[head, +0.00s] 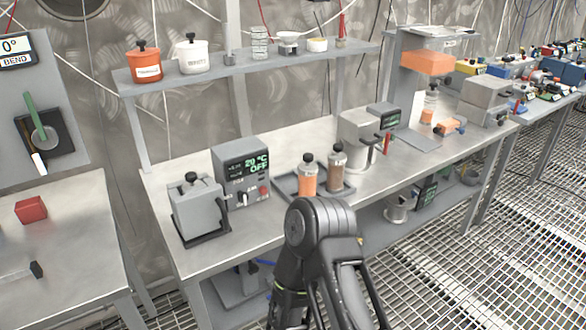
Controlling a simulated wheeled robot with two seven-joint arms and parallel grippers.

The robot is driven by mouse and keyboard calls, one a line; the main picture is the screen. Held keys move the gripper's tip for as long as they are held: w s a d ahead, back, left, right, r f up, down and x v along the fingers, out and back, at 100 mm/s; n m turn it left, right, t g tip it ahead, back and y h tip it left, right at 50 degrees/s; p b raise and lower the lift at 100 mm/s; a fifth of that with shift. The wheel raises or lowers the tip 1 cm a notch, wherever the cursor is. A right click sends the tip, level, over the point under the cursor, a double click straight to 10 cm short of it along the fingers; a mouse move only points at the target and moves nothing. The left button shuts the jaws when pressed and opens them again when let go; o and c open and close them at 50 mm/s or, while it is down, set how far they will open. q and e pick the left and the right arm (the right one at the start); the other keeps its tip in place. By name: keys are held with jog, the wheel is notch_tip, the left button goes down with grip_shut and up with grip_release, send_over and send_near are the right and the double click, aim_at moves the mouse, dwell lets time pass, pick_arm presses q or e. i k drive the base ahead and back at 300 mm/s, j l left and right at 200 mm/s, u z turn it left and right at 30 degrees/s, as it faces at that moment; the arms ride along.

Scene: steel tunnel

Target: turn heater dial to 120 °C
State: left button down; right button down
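The heater (241,168) is a dark grey box on the steel bench, left of centre. Its screen (246,164) reads 20 °C and OFF in green. Below the screen is a small dial (242,198) with pale marks; its exact pointer position is too small to read. A red knob or button (264,190) sits to its right. A dark arm of mine rises at the bottom centre, in front of the bench and apart from the heater. No fingertips of either gripper show.
A grey lidded block (198,208) stands left of the heater. A tray (288,186) with two bottles, orange (307,178) and brown (337,170), stands to its right. A shelf (250,66) with jars runs above. The bench's front edge lies behind my arm.

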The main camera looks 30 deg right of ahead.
aim_at(243, 197)
jog(key=z, duration=0.85)
jog(key=u, duration=0.3)
jog(key=l+u, duration=0.3)
jog(key=k+l+u, duration=0.15)
jog(key=l+u, duration=0.15)
jog(key=l, duration=0.2)
jog(key=k+l+u, duration=0.15)
jog(key=l+u, duration=0.15)
jog(key=k+l, duration=0.15)
jog(key=l, duration=0.2)
jog(key=k+l, duration=0.15)
jog(key=l, duration=0.15)
jog(key=k+l+u, duration=0.1)
jog(key=l, duration=0.25)
jog(key=k, duration=0.05)
